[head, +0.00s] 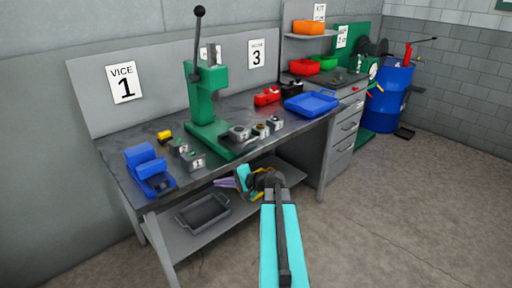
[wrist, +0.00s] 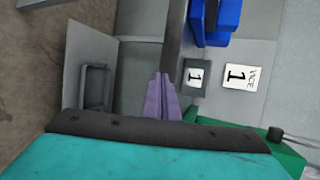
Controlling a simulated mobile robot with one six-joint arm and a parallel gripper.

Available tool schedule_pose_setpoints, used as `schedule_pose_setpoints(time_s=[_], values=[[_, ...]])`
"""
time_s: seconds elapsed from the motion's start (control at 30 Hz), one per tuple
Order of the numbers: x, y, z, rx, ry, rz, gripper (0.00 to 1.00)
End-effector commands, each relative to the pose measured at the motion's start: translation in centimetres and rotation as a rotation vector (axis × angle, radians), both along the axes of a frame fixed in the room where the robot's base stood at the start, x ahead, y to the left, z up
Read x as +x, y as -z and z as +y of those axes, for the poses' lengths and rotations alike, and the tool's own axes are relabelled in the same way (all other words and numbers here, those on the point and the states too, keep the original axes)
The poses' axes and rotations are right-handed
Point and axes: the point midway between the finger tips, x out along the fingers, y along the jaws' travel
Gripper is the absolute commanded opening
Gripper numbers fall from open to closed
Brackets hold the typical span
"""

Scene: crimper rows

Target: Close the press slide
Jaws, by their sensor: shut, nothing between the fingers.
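The green press (head: 203,105) stands upright on the workbench, with a long black lever ending in a ball at its top. A pale metal part, which may be its slide, shows at the press head (head: 210,54); I cannot tell its exact position. My purple gripper (head: 222,183) is at the bench's front edge, below and in front of the press base, apart from it. In the wrist view my gripper (wrist: 163,85) is shut and empty. Part of a green body (wrist: 285,150), likely the press, shows at the lower right there, mostly cut off.
The blue vice (head: 150,170) sits at the bench's left end; several small numbered blocks (head: 192,161) lie near the press. A blue tray (head: 312,104) is on the right. A dark tray (head: 203,211) lies on the lower shelf. The floor in front is clear.

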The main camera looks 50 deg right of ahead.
Motion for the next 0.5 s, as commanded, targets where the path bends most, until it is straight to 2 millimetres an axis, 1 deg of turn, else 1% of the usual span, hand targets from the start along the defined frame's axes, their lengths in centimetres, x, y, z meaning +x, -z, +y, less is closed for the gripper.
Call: schedule_pose_setpoints(time_s=[0.03,0.07,0.1,0.27,0.3,0.4,0.5], values=[[-0.7,-1.2,-1.9,-0.007,0.029,-0.017,0.0],[-1.1,-1.8,-2.9,-0.011,0.043,-0.025,0.0],[-1.7,-2.7,-4.2,-0.019,0.064,-0.036,0.0],[-4.6,-6.0,-9.4,-0.05,0.145,-0.071,0.0],[-5.5,-6.7,-10.7,-0.06,0.166,-0.078,0.0],[-7.8,-8.5,-13.7,-0.085,0.218,-0.091,0.0],[-10.1,-10.0,-16.3,-0.104,0.263,-0.101,0.0]])
